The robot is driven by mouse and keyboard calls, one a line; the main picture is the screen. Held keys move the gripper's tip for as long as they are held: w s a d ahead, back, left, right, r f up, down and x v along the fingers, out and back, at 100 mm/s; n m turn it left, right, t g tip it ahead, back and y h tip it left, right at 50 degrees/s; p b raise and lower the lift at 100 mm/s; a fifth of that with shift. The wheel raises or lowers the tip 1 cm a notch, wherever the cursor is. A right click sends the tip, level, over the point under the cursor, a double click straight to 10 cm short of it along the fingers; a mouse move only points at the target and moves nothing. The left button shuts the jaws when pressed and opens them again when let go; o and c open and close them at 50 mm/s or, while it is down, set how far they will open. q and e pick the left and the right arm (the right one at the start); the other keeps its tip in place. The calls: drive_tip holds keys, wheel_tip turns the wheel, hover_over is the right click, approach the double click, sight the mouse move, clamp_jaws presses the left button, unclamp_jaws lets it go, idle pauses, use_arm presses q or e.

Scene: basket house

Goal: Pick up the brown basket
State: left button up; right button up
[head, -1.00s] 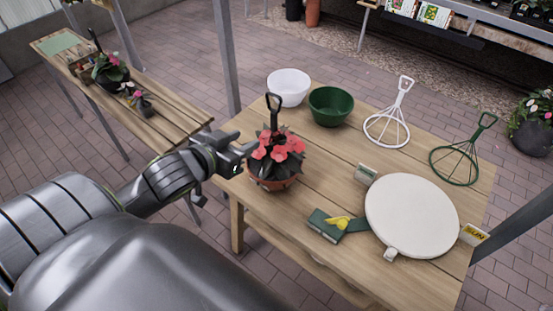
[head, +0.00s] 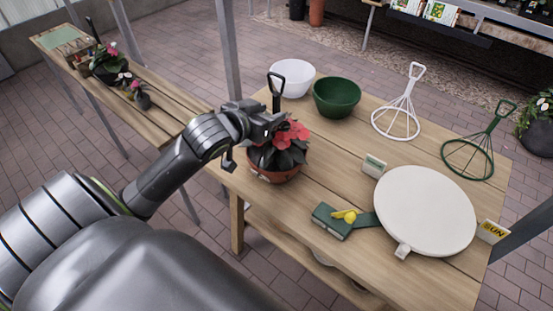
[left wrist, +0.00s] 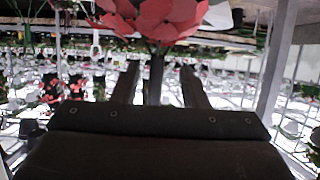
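The brown basket (head: 272,176) is a reddish-brown pot with dark leaves, red flowers and a tall black handle (head: 276,84). It stands upright near the left edge of the wooden table. My left gripper (head: 272,130) is at the basket's upper left, in front of the lower handle and beside the flowers. In the left wrist view, the fingers (left wrist: 160,88) are apart, with red petals (left wrist: 155,18) above and a thin dark upright piece between them. I cannot tell whether they touch it. My right gripper is not in view.
A white bowl (head: 292,77) and a green bowl (head: 337,97) stand behind the basket. A white wire stand (head: 399,110), a green wire stand (head: 478,150), a round white board (head: 420,210) and a green box (head: 332,221) occupy the table's right and front. A metal post (head: 228,50) rises behind.

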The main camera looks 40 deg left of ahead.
use_arm(q)
drive_tip(key=shift+d+x, duration=0.2)
drive_tip(key=shift+x, duration=2.45)
clamp_jaws()
drive_tip(key=shift+f, duration=0.1)
